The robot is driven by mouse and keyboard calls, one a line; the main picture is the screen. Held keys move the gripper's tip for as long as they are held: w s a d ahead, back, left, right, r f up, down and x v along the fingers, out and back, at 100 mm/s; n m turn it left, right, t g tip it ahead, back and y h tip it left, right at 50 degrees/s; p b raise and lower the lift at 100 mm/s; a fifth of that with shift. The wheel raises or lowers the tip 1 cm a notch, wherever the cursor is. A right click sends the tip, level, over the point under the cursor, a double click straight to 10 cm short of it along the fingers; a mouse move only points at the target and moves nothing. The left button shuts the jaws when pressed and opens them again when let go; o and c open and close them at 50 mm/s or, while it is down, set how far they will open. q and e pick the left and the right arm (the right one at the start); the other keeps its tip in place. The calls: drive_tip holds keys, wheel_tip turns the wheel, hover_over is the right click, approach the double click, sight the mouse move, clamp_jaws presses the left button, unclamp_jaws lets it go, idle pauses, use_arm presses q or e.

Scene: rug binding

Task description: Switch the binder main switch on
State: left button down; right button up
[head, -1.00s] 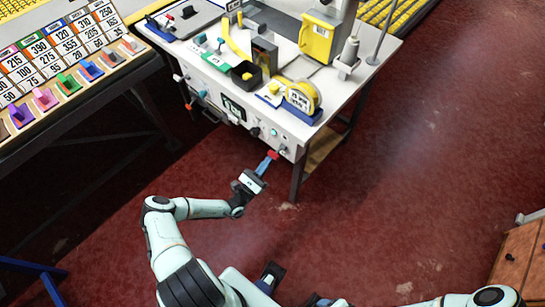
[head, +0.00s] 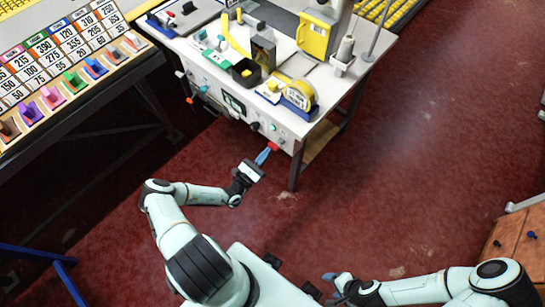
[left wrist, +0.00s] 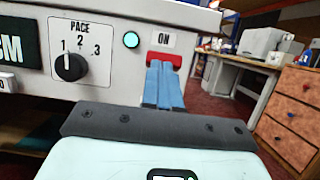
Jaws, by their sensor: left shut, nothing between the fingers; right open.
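The binder's main switch is a red piece (left wrist: 165,61) just below an ON label (left wrist: 164,41) on the front panel. It also shows in the head view as a small red spot (head: 273,146). My left gripper (head: 267,151) is shut and empty, its blue fingertips (left wrist: 163,68) right at the red piece and covering its lower part. I cannot tell whether they touch. A round green lamp (left wrist: 131,40) left of the label looks lit. My right gripper (head: 331,279) is open at the bottom of the head view, far from the panel.
A PACE dial (left wrist: 71,66) sits left of the lamp, pointing near 1. The white machine table (head: 320,125) carries a yellow tape roll (head: 299,94) and other parts. A wooden drawer cabinet (left wrist: 291,118) stands to the right. The red floor (head: 400,180) is clear.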

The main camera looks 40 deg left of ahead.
use_arm(q)
drive_tip(key=shift+f, duration=0.1)
drive_tip(key=d+f+b+v, duration=0.1)
drive_tip(key=b+v, duration=0.3)
drive_tip(key=v, duration=0.9)
drive_tip(key=shift+w+a+f, duration=0.25)
drive_tip(key=shift+a, duration=0.15)
use_arm(e)
drive_tip(key=s+f, duration=0.1)
drive_tip(key=f, duration=0.2)
drive_tip(key=s+f, duration=0.1)
drive_tip(key=f, duration=0.1)
drive_tip(key=shift+s+d, duration=0.25)
drive_tip(key=shift+s, duration=0.1)
